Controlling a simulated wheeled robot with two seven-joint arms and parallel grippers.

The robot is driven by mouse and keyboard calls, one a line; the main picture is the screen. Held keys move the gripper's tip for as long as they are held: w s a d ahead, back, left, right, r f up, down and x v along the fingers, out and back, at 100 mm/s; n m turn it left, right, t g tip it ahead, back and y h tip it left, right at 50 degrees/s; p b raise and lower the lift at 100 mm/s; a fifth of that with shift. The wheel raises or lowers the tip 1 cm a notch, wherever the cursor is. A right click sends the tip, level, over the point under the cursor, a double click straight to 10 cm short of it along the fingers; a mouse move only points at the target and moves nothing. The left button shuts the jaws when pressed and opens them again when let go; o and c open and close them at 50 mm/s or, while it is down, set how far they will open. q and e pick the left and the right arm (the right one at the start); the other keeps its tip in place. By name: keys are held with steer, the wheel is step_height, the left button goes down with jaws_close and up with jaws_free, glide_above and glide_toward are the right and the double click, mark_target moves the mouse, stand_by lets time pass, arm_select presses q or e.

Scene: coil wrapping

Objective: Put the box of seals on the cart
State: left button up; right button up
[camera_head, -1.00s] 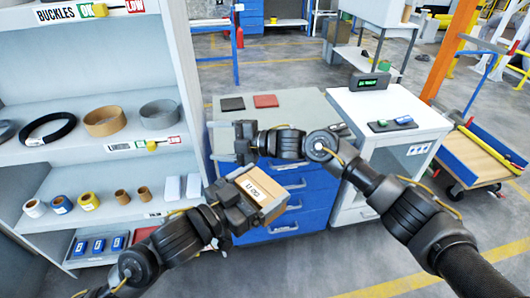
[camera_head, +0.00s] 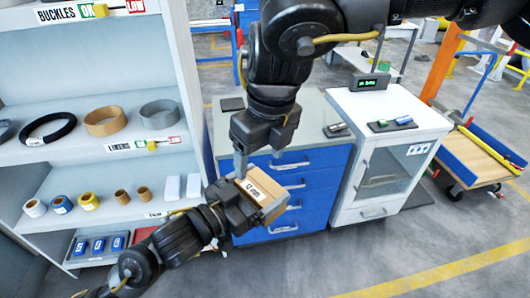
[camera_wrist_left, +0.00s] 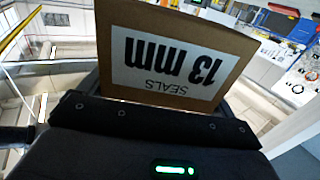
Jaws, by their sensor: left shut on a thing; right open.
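The box of seals (camera_head: 265,187) is a small brown carton with a white label. In the left wrist view the box (camera_wrist_left: 172,60) shows "SEALS 13 mm" upside down. My left gripper (camera_head: 240,208) is shut on the box and holds it in the air in front of the blue drawer unit. My right gripper (camera_head: 259,162) is open, with its fingers pointing down just above the box; I cannot tell whether they touch it. A low wheeled cart (camera_head: 484,158) with a wooden deck and blue and yellow edges stands at the far right.
A shelf rack (camera_head: 80,165) with rolls and rings stands at the left. The blue drawer unit (camera_head: 318,176) has a grey top, and a white cabinet (camera_head: 395,110) with a small display (camera_head: 370,82) stands beside it. The floor at front right is clear.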

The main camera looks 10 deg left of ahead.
mark_target(260, 185)
arm_select(q)
steer(key=shift+r, duration=0.1)
arm_select(e)
steer(key=shift+w+d+r, duration=0.1)
steer(key=shift+d+r, duration=0.05)
steer(key=shift+d, duration=0.25)
steer(key=f, duration=0.4)
steer(key=a+f, duration=0.1)
steer(key=f, duration=0.3)
steer(key=w+f, duration=0.1)
steer(key=f, duration=0.3)
steer(key=shift+w+a, duration=0.1)
steer(key=shift+a, duration=0.15)
steer(key=c, duration=1.1)
arm_select(q)
steer(key=o, duration=1.1)
arm_select(e)
steer(key=shift+r, duration=0.1)
steer(key=shift+c, duration=0.5)
arm_select(q)
steer(key=shift+o, duration=0.3)
